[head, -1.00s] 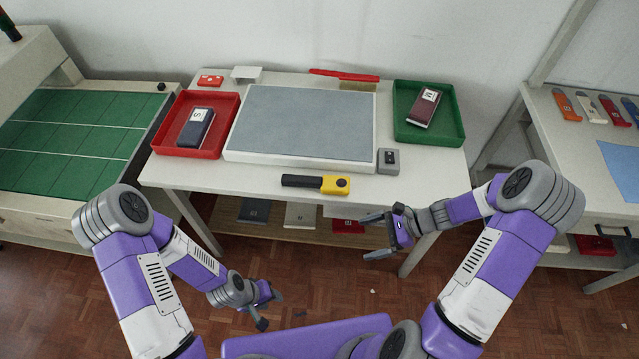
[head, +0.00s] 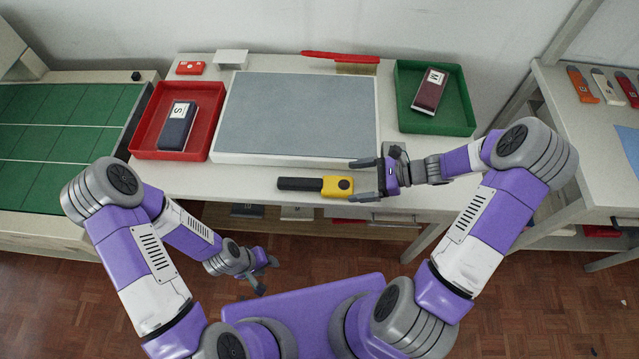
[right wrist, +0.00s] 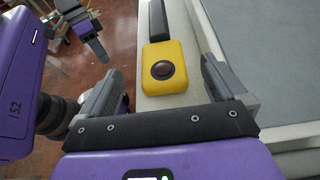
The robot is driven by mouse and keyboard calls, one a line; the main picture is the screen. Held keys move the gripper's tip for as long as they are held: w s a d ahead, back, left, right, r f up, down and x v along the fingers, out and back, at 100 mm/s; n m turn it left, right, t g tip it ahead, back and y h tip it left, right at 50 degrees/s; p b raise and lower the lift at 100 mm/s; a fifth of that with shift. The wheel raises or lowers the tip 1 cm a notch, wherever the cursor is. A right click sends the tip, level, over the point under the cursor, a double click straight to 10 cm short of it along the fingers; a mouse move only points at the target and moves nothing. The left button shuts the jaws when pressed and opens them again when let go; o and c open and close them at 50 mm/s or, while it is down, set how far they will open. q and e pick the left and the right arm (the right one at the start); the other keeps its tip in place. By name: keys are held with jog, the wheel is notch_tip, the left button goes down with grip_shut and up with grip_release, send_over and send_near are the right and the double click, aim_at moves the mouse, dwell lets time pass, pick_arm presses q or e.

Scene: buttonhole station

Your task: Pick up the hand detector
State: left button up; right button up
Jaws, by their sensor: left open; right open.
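The hand detector (head: 316,186) has a black handle and a yellow head with a dark round button. It lies on the front strip of the white table, handle to the left. In the right wrist view its yellow head (right wrist: 165,67) lies ahead of the fingers. My right gripper (head: 358,180) is open, with its fingertips on the far and near sides of the yellow end, not visibly touching it. Its two fingers also show in the right wrist view (right wrist: 160,85). My left gripper (head: 268,275) is open and empty, low in front of the table.
A grey padded board (head: 297,112) lies behind the detector. A red tray (head: 143,150) with a dark blue wallet-like item stands at left, a green tray (head: 453,123) with a maroon one at right. A small grey box (head: 396,151) is partly hidden behind my right gripper.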

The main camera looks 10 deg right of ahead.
aim_at(330, 184)
jog(key=b+x, duration=0.1)
jog(key=x, duration=0.6)
jog(key=shift+w+a+f, duration=0.1)
jog(key=shift+a, duration=0.1)
jog(key=c, duration=1.2)
